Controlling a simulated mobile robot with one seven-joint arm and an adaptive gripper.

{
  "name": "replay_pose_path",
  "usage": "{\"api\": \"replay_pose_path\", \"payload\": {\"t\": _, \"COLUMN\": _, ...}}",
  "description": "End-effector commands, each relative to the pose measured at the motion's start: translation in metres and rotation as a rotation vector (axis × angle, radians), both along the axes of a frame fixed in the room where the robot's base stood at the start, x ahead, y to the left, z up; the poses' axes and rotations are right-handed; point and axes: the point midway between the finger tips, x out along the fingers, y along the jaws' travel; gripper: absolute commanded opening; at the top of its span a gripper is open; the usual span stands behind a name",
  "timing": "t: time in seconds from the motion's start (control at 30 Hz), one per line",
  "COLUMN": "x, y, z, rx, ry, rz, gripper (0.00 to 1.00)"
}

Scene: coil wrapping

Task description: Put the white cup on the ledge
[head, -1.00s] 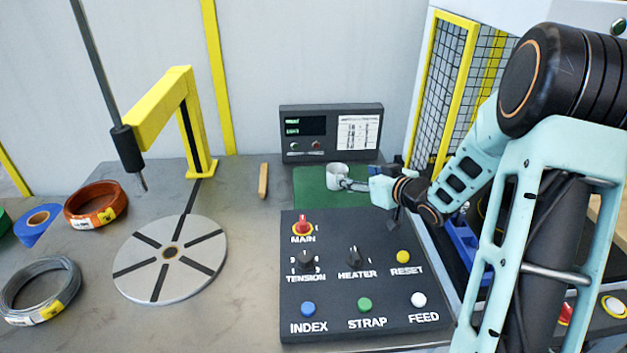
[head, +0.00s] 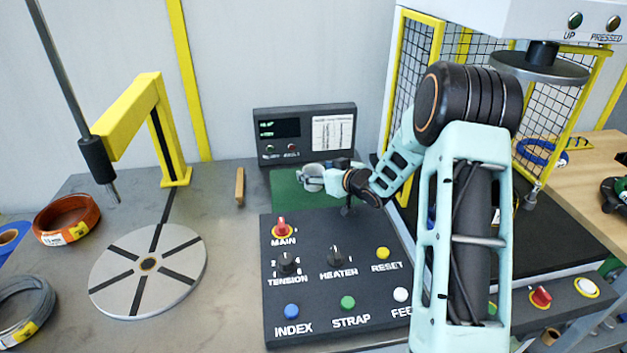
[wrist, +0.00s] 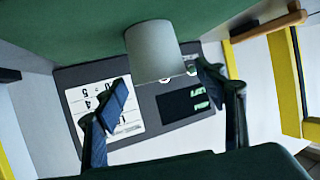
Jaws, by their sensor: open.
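The white cup (head: 309,180) stands on a green mat (head: 290,196) behind the black control panel, in front of the display box. In the wrist view the cup (wrist: 155,50) is large, at the top centre, with the green mat (wrist: 70,25) above it. My gripper (head: 322,174) comes in from the right at the cup and partly covers it in the head view. In the wrist view my gripper (wrist: 160,88) is open, with one finger on each side of the cup's near end. Contact cannot be told. I cannot tell which surface is the ledge.
A black control panel (head: 325,305) with knobs and buttons lies in front of the mat. The display box (head: 305,135) stands behind, and a wooden stick (head: 240,187) lies to the left. A slotted disc (head: 180,285) and wire coils are further left. A caged press (head: 540,75) is right.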

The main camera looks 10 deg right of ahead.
Motion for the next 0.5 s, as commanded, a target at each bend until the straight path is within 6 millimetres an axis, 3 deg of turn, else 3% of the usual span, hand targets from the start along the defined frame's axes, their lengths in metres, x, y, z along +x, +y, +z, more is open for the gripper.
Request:
{"api": "replay_pose_path", "payload": {"t": 0.3, "x": 0.0049, "y": 0.0016, "z": -0.002, "rx": 0.0, "ry": 0.0, "rz": -0.001, "gripper": 0.63}}
{"api": "replay_pose_path", "payload": {"t": 0.5, "x": 0.0047, "y": 0.0016, "z": -0.0019, "rx": 0.0, "ry": 0.0, "rz": -0.001, "gripper": 0.41}}
